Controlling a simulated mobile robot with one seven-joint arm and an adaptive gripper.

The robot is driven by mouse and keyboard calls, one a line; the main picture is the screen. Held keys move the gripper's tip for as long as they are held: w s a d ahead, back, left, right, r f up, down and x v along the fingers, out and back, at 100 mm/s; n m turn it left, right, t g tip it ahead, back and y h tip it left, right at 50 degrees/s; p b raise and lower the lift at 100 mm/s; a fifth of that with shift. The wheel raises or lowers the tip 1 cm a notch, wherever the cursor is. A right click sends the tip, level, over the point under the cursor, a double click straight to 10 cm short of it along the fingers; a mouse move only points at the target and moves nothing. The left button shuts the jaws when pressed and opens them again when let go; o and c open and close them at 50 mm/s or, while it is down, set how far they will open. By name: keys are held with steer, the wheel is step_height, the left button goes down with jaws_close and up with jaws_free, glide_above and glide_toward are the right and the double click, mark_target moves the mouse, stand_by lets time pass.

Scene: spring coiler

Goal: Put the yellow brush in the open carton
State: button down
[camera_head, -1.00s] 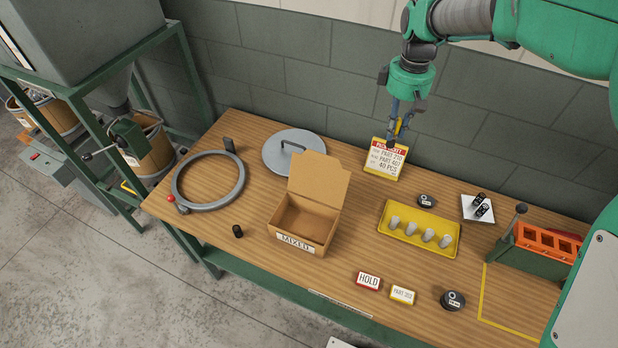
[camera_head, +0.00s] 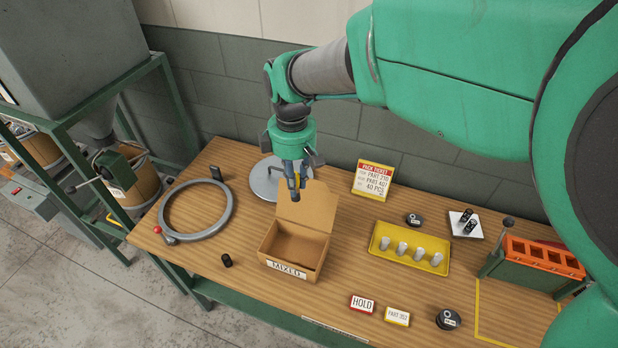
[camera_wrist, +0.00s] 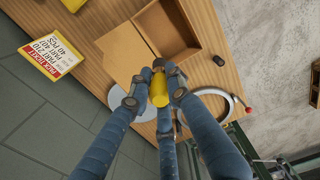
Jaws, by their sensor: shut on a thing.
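My gripper (camera_head: 296,190) is shut on the yellow brush, which shows best in the wrist view (camera_wrist: 158,90) between the fingers. In the head view only a small yellow part of the brush shows at the fingers, with a dark end below. The open carton (camera_head: 293,262), brown with a "MIXED" label and its flap raised at the back, stands on the bench and looks empty. My gripper is above the table, behind and over the top of the raised flap in the head view. The carton also shows in the wrist view (camera_wrist: 186,48).
A grey lid (camera_head: 262,184) lies behind the carton and a grey ring (camera_head: 230,205) to its left. A small black cylinder (camera_head: 227,260) stands at front left. A yellow tray (camera_head: 432,265) with several grey pieces and a pick ticket (camera_head: 372,180) are to the right.

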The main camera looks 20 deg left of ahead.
glide_above(299, 247)
step_height(299, 247, down, 16)
steer(key=shift+f, duration=0.1)
step_height(299, 247, down, 6)
steer(key=shift+b, duration=0.45)
steer(key=shift+f, duration=0.15)
steer(key=shift+f, duration=1.85)
steer(key=shift+f+b, duration=0.1)
steer(key=shift+b, duration=0.2)
steer(key=c, duration=2)
jaws_free()
steer(key=shift+o, duration=0.5)
